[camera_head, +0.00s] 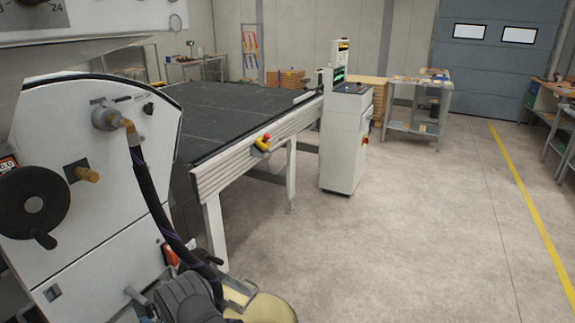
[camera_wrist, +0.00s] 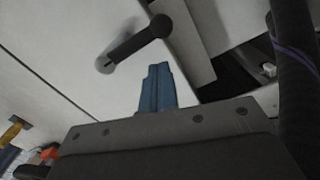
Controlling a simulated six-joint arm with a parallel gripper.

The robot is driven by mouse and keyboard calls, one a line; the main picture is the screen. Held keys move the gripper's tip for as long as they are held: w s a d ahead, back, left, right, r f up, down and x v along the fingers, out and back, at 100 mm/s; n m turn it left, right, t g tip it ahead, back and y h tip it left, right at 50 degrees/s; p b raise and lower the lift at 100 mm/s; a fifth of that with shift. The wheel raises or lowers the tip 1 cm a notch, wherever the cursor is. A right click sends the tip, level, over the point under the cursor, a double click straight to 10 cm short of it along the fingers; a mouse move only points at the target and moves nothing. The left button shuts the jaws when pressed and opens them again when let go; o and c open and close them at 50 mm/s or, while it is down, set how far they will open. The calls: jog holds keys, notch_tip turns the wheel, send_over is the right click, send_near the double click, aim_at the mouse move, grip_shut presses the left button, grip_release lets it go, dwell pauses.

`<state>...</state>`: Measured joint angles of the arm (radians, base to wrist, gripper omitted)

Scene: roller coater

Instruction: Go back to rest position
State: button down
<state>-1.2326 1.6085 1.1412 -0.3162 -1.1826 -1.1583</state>
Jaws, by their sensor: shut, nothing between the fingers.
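My gripper (camera_wrist: 157,88) shows in the wrist view as two blue fingers pressed together, with nothing between them. It is close to a white machine panel, with the fingertips just below a black lever handle (camera_wrist: 140,40). I cannot tell whether they touch it. In the head view I cannot make out the gripper. The roller coater (camera_head: 110,190) stands at the left, with a black handwheel (camera_head: 32,203) and a brass knob (camera_head: 87,174) on its white side.
A black hose (camera_head: 150,190) hangs from the coater's side to the floor, near a yellowish container (camera_head: 268,309). A dark conveyor table (camera_head: 225,110) with a red emergency button (camera_head: 266,138) extends behind. A white control cabinet (camera_head: 345,140) stands beside it. The floor (camera_head: 400,240) at right is clear.

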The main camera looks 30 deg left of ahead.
notch_tip(320, 180, up, 6)
jog(key=s+m, duration=0.2)
jog(key=m, duration=0.9)
jog(key=shift+s+g, duration=0.15)
jog(key=shift+g, duration=0.15)
jog(key=shift+f, duration=0.1)
